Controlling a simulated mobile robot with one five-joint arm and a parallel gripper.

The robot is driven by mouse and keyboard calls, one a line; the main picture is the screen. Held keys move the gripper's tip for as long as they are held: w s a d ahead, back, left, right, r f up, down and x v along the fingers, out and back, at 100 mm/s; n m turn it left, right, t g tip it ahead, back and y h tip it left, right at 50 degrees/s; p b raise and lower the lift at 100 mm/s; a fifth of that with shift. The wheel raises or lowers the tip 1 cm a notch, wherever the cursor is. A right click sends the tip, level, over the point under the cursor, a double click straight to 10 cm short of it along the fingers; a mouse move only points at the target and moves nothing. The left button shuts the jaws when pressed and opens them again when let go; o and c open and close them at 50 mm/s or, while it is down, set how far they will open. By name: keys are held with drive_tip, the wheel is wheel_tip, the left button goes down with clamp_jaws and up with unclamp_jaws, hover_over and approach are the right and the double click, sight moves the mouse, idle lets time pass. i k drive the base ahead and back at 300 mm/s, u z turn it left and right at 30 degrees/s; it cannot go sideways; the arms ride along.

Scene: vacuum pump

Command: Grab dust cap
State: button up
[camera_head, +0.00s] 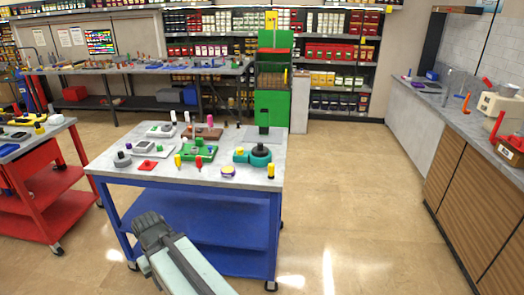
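A blue cart with a grey top (110,167) stands ahead of me with several small parts on it. I cannot tell for sure which part is the dust cap. A small red piece (147,165) lies near the front left, and a round purple and yellow piece (228,171) lies near the front edge. A teal pump-like part with a dark round piece (260,156) sits at the right. My arm reaches in from the bottom. Its dark grey end, seemingly my gripper (150,224), is in front of the cart and apart from the parts; its fingers are not clear.
Yellow- and red-handled tools, a green tray (196,153) and a brown block (203,132) crowd the cart top. A red cart (48,190) stands left, a wooden counter (470,190) right. The floor (345,190) between cart and counter is clear.

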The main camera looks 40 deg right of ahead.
sight(260, 151)
drive_tip(key=z, duration=0.1)
drive_tip(key=i, duration=1)
drive_tip(key=u, duration=0.05)
